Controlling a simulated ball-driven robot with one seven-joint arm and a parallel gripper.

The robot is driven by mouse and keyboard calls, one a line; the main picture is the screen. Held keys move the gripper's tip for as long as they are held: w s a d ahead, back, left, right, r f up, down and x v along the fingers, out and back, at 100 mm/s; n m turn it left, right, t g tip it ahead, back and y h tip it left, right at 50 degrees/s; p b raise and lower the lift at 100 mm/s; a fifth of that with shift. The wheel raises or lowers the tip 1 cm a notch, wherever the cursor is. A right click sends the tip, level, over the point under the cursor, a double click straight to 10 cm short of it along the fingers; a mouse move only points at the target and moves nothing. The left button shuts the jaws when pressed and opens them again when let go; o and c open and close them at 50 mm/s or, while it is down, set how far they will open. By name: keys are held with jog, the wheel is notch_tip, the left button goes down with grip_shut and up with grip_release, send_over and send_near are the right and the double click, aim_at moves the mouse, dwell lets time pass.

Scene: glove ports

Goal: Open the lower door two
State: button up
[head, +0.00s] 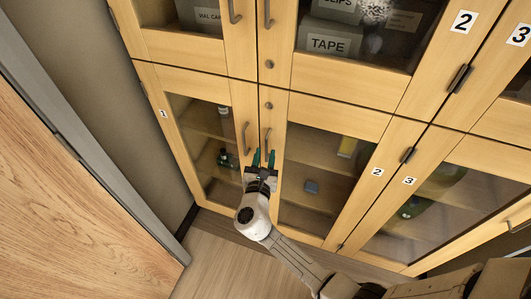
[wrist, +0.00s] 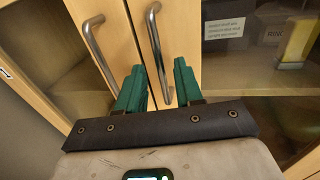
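Lower door two (head: 335,147) is a wood-framed glass door marked with a "2" label (head: 377,172), and it looks closed. Its bar handle (head: 267,138) is on its left edge, and the handle also shows in the wrist view (wrist: 156,45). My gripper (head: 264,158) is at the lower end of this handle. In the wrist view my gripper (wrist: 159,88) has its two green fingers apart, and the lower part of the handle shows in the gap between them. I cannot tell whether the fingers touch it.
Lower door one (head: 178,120) is closed, and its handle (wrist: 95,40) is just left of my left finger. Upper cabinet doors hold boxes, one marked TAPE (head: 328,43). Lower door three (head: 450,200) is at the right. A wooden panel (head: 70,210) stands at the left. Floor (head: 220,250) shows below.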

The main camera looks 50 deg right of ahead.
jog(key=shift+w+d, duration=0.3)
jog(key=shift+d, duration=0.25)
jog(key=shift+c, duration=0.4)
grip_shut()
dwell(0.7)
